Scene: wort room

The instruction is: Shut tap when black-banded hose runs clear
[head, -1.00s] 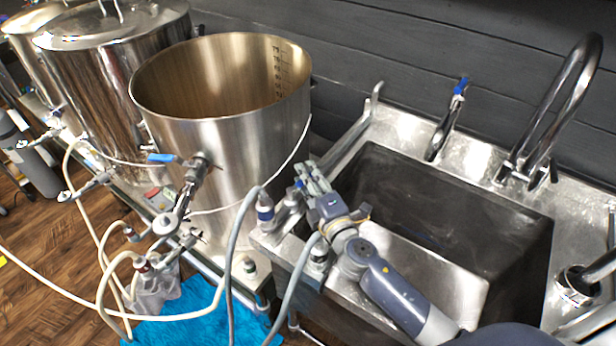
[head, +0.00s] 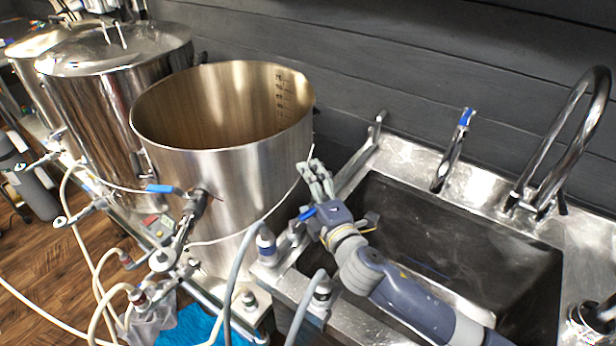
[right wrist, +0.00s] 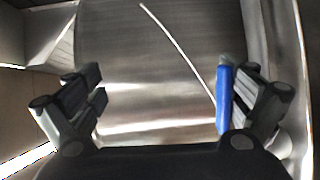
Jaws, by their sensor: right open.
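My right gripper (head: 318,178) is open at the left edge of the sink, its fingers pointing toward the big open kettle. A blue tap handle (head: 307,214) is beside its fingers. In the right wrist view, the blue handle (right wrist: 223,98) stands upright just inside the right finger of the open gripper (right wrist: 160,95); I cannot tell whether they touch. One hose end (head: 322,292) with a dark band and another with a dark blue-looking band (head: 265,243) stand at the sink's left edge. Which is the black-banded hose is unclear, and no liquid is discernible. My left gripper is out of view.
The open steel kettle (head: 225,170) stands left of the sink (head: 430,230), with another blue-handled valve (head: 165,189). A blue-topped tap (head: 465,125) and a curved chrome faucet (head: 585,110) rise behind the sink. Pale hoses (head: 95,265) loop at lower left.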

